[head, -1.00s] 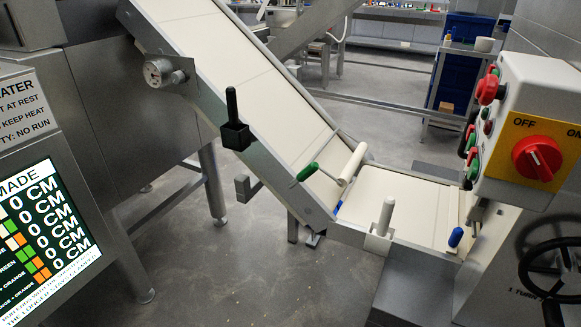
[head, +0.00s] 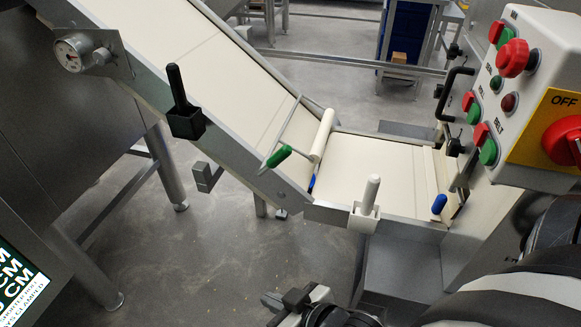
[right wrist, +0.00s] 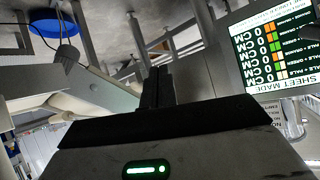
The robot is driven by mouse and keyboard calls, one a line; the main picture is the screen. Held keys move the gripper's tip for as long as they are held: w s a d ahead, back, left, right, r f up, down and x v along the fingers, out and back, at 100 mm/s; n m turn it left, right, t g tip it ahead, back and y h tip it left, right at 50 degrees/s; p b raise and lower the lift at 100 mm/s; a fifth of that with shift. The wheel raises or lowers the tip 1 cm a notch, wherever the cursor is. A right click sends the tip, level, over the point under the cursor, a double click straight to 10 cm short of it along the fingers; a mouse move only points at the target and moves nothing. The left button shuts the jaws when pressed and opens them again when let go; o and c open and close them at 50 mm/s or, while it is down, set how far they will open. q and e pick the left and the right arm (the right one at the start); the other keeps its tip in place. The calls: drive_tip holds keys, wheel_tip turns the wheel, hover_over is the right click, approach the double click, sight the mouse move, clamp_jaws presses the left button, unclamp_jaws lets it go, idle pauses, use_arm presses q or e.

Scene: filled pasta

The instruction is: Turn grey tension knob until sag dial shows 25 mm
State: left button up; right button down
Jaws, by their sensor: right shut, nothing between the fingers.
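The sag dial (head: 71,53), a small round white gauge, is on a metal plate on the side of the sloping conveyor, at the upper left of the head view. Its reading is too small to tell. A small grey knob (head: 98,57) sticks out just right of the dial; it looks like the tension knob. My right gripper (head: 292,300) is at the bottom middle of the head view, far from the knob and apart from everything. In the right wrist view its dark fingers (right wrist: 157,88) are together and empty. My left gripper is not in view.
A control box (head: 515,95) is at the right. A screen (head: 18,285) is at the lower left. Open floor lies between.

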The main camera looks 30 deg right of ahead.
drive_tip(key=w+d+f+m+t+b, duration=0.2)
drive_tip(key=w+d+m+t+b, duration=0.5)
drive_tip(key=m+b, duration=0.4)
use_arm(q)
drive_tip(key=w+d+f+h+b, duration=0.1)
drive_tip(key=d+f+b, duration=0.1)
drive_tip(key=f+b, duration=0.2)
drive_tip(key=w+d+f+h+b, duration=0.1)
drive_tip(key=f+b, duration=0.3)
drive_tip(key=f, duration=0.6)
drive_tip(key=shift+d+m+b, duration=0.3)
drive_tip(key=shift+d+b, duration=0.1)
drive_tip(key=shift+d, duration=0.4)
use_arm(e)
drive_tip(key=d+r+m+t+h, duration=0.1)
drive_tip(key=d+r+m+t, duration=0.1)
drive_tip(key=d+m, duration=0.4)
drive_tip(key=d+r+m+t+h, duration=0.2)
drive_tip(key=d+r+m+t, duration=0.1)
drive_tip(key=d+m, duration=0.3)
drive_tip(key=shift+w+d+r+m+t, duration=0.2)
drive_tip(key=shift+d+m+t, duration=0.2)
drive_tip(key=shift+m+t, duration=0.25)
